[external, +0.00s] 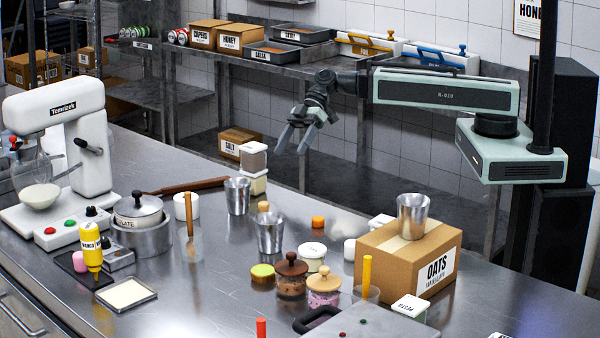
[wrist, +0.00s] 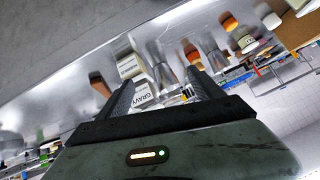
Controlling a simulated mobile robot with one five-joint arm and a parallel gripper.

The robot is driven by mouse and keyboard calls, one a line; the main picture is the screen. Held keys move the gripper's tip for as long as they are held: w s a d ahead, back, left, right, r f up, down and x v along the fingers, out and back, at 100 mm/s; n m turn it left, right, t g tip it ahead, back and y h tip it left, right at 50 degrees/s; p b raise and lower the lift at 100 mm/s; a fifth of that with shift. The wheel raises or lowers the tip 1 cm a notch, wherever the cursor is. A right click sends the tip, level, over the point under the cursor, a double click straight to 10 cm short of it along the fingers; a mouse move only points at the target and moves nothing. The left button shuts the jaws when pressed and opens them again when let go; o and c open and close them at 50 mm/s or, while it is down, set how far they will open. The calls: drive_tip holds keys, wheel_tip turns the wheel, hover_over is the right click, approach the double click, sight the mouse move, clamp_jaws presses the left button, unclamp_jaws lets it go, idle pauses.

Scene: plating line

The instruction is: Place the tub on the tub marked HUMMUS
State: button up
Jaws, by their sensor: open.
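In the external view a brown-filled tub with a pale lid (external: 253,156) stands upright on a cream-coloured tub (external: 254,184) at the back edge of the counter. The tilted wrist view shows a tub marked GRAVY (wrist: 143,96) against a tub that appears marked HUMMUS (wrist: 128,68). By colour, the GRAVY tub looks like the upper one. My gripper (external: 293,150) is open and empty, in the air to the right of the stack and apart from it. In the wrist view my gripper's fingers (wrist: 158,80) point toward the tubs, and the left finger overlaps the GRAVY tub's edge.
Steel cups (external: 237,196) and (external: 270,232) stand close in front of the stack. A wooden-handled tool (external: 189,186) lies to its left. An OATS box (external: 372,260) with a cup on top stands at right. Shelves (external: 340,190) lie behind the counter.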

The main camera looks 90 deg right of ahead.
drive_tip(key=s+f+m+g+h, duration=0.6)
drive_tip(key=s+f+m+h, duration=0.1)
drive_tip(key=s, duration=0.3)
drive_tip(key=shift+d+f+h, duration=0.2)
drive_tip(key=shift+f+h, duration=0.3)
drive_tip(key=shift+f, duration=0.3)
